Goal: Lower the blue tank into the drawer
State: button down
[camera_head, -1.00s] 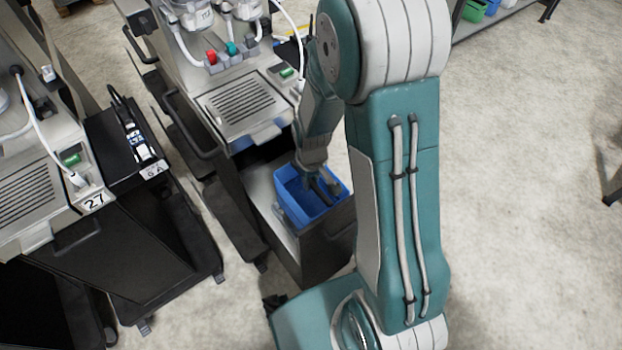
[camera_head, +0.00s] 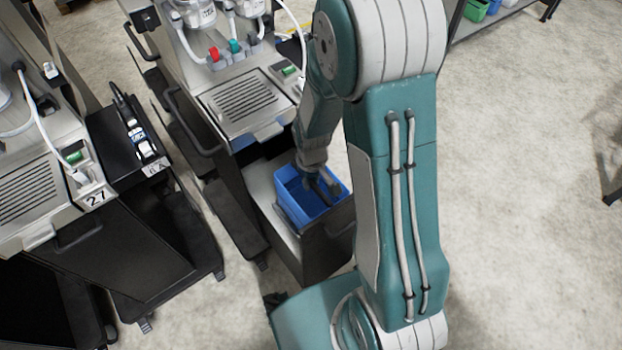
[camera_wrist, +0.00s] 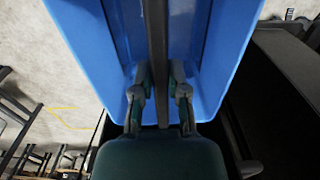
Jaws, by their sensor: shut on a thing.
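The blue tank (camera_head: 297,207) is an open-topped box at the drawer (camera_head: 318,250), a grey-topped unit with dark sides pulled out below a dispenser. The tank looks upright and near the drawer's top; I cannot tell how far its bottom is inside. My gripper (camera_head: 322,187) reaches down into the tank's open top. In the wrist view, the tank (camera_wrist: 228,40) fills the upper middle. My gripper's two fingers (camera_wrist: 159,85) are shut on a dark bar that runs across the tank's opening. The tank's underside is hidden.
The dispenser (camera_head: 245,105) with a drip grille stands just behind the drawer. Open floor (camera_head: 530,200) lies to the right.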

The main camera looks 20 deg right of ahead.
jog(key=shift+f, duration=1.95)
jog(key=c, duration=0.6)
grip_release()
jog(key=shift+c, duration=0.2)
jog(key=shift+o, duration=0.4)
jog(key=shift+s, duration=0.1)
